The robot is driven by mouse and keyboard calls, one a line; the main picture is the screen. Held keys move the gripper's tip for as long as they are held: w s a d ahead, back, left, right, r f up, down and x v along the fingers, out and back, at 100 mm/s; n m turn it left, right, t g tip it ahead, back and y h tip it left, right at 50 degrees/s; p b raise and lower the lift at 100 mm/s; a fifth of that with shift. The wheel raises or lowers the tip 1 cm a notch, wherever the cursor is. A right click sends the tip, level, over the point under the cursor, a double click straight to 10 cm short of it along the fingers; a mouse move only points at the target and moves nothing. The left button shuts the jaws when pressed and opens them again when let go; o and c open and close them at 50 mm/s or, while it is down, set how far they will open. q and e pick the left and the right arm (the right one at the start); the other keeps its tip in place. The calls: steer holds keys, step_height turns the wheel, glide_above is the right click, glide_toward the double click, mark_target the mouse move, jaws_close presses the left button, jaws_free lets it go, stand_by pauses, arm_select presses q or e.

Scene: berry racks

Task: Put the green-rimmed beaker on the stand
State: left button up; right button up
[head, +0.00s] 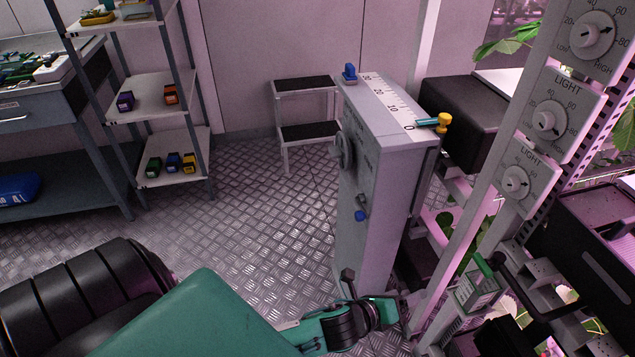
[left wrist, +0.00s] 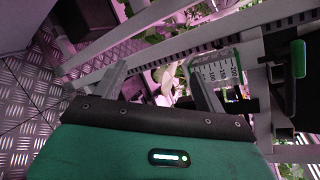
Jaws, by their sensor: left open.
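In the head view my left arm reaches in from the lower left. I cannot make out the stand for certain. My right gripper is not in view.
A tall grey cabinet (head: 375,190) with a scale on top stands beyond my left wrist. Slanted rack posts with dial panels (head: 548,118) and dark boxes (head: 600,235) crowd the right. A step stool (head: 305,83) and shelving (head: 148,95) stand behind open metal floor (head: 245,205).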

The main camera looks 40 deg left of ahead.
arm_select(q)
steer(key=s+a+f+n+g+y, duration=0.5)
steer(key=s+f+n, duration=0.3)
steer(key=f+n, duration=0.55)
steer(key=s+a+f+n+g, duration=0.1)
steer(key=s+f+n+g, duration=0.2)
steer(key=s+n, duration=0.4)
steer(key=s+a+f+n+g+h, duration=0.1)
steer(key=s+f+n+g, duration=0.2)
steer(key=s+n, duration=0.4)
steer(key=shift+a+f+g, duration=0.2)
steer(key=shift+a+g, duration=0.1)
